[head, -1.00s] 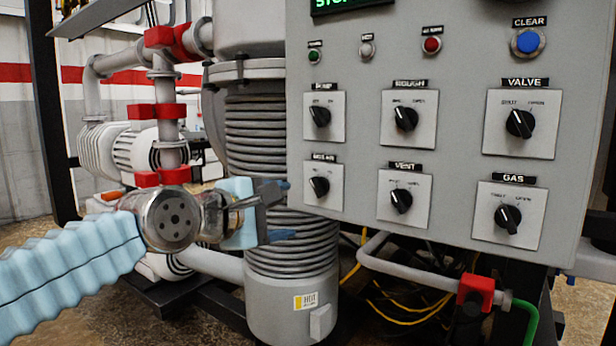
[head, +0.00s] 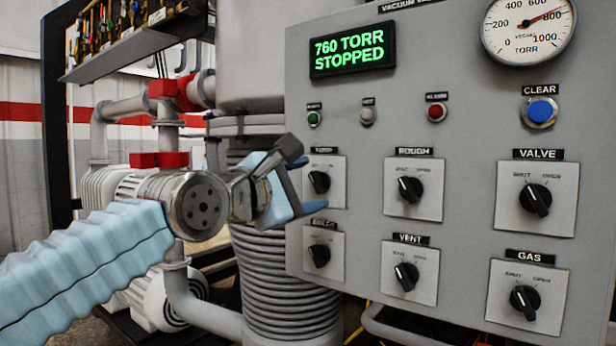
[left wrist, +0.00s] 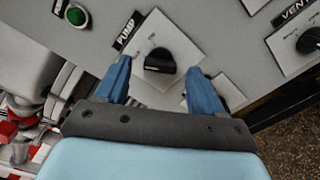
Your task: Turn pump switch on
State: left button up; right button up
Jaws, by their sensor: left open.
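The pump switch (head: 319,182) is a black knob on a pale square plate at the upper left of the grey panel's knob rows. In the left wrist view the knob (left wrist: 159,61) sits under a PUMP label, between and just beyond my fingertips. My left gripper (head: 306,180) is open, with blue fingers, just left of the pump switch. In the left wrist view its fingertips (left wrist: 159,68) lie on either side of the knob. I cannot tell whether they touch it. The display (head: 352,49) reads 760 TORR STOPPED. My right gripper is not in view.
Below the pump switch is another knob (head: 320,256). ROUGH (head: 410,189), VENT (head: 406,276), VALVE (head: 535,199) and GAS (head: 525,302) knobs stand to the right. Small lamps, a blue CLEAR button (head: 541,111) and a gauge (head: 527,28) are above. A ribbed column (head: 285,300) stands behind the gripper.

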pick_arm(q)
jog(key=shift+w+d, duration=0.35)
jog(key=shift+w, duration=0.15)
jog(key=c, duration=1.1)
jog(key=shift+o, duration=0.2)
jog(key=shift+m, duration=0.4)
jog(key=m, duration=0.5)
jog(key=shift+m, duration=0.4)
jog(key=m, duration=0.5)
jog(key=shift+f, duration=0.1)
jog(key=shift+m, duration=0.3)
